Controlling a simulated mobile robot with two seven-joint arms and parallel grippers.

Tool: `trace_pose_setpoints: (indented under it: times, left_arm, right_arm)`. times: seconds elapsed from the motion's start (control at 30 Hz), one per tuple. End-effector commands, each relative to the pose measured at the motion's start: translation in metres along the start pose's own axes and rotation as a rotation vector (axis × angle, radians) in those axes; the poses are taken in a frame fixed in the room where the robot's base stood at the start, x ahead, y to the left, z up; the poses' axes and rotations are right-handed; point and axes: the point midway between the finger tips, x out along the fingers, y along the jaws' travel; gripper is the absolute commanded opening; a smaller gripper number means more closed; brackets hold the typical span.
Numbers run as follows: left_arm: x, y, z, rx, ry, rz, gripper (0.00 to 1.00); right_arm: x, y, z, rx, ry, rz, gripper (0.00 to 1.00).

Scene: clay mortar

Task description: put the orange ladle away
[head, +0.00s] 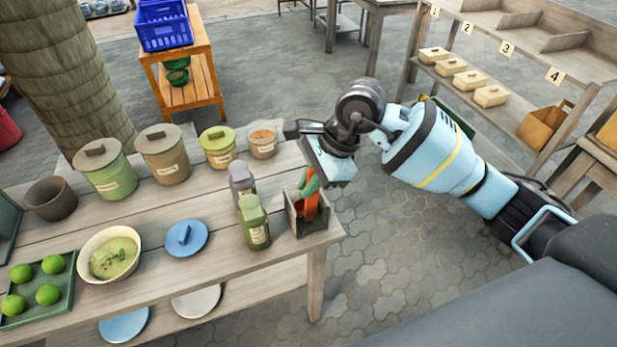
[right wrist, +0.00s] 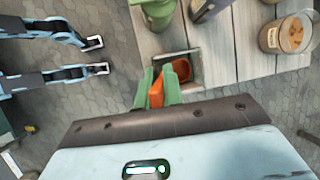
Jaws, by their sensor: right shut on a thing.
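The orange ladle (head: 311,207) is at the open grey wooden box (head: 325,222) on the near right corner of the market table. My right gripper (head: 307,185) is shut on the ladle, its green fingers above the box. In the right wrist view the ladle (right wrist: 181,71) shows its rounded orange end within the opening of the box (right wrist: 194,55), and an orange part between the green fingers. I cannot tell whether the ladle touches the floor of the box. My left gripper is not in view.
A green bottle (head: 254,224) and a grey bottle (head: 242,182) stand close left of the box. Lidded jars (head: 164,156) line the back. A blue lid (head: 187,240), a bowl (head: 110,256) and a tray of green fruit (head: 67,291) lie left.

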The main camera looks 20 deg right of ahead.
Motion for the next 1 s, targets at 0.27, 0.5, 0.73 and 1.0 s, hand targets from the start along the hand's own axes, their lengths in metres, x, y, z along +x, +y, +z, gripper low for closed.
trace_pose_setpoints:
  times: [0.27,0.5,0.73,1.0]
  left_arm:
    - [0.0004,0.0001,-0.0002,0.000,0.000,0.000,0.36]
    - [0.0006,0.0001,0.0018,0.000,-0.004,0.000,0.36]
    - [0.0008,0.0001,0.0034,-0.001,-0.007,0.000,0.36]
    - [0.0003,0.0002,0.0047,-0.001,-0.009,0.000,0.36]
  right_arm:
    - [-0.0003,-0.0002,0.0001,-0.001,0.000,-0.001,0.00]
    - [-0.0002,-0.0002,0.0001,0.000,0.000,-0.001,0.19]
    - [-0.0001,-0.0001,0.0000,0.000,0.000,-0.001,0.34]
    - [-0.0077,-0.0005,-0.0003,0.000,0.001,-0.002,0.34]
